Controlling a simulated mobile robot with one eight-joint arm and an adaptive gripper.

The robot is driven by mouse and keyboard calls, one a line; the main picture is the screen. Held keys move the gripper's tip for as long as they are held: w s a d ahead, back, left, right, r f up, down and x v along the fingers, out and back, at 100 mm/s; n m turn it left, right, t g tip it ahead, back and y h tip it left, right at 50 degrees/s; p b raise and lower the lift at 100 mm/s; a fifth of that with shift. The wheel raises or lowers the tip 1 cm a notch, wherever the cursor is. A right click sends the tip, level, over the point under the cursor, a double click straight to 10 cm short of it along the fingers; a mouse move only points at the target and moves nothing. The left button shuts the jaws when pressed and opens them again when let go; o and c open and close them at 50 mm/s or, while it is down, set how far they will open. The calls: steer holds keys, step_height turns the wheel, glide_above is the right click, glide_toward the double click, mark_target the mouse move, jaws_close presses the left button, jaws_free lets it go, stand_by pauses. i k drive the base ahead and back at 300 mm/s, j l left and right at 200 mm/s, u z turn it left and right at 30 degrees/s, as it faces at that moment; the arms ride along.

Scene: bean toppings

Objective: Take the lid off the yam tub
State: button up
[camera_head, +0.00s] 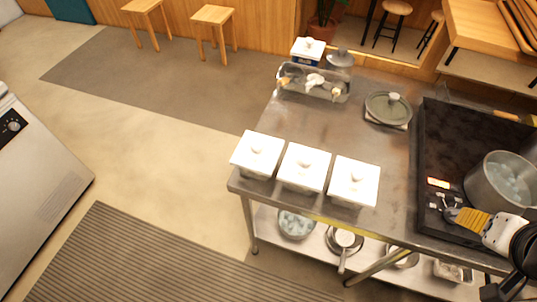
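Three white square tubs stand in a row along the near left edge of the steel table: a left tub (254,167), a middle tub (301,181) and a right tub (350,193). Each has a white lid with a round knob on top. No label or content shows, so I cannot tell which is the yam tub. My gripper (450,214), with a yellow ribbed part behind its dark tips, is at the lower right, over the front of the black stove. It is well to the right of the tubs. Its finger opening is too small to make out.
A metal pot (499,182) stands on the black stove (450,130) beside my gripper. A grey lidded dish (388,107), a metal rack (313,86) and another white tub (307,50) are further back. The steel table (330,134) is clear behind the three tubs. Pans sit on the lower shelf.

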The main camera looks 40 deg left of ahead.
mark_target(256, 152)
steer(key=u, duration=1.8)
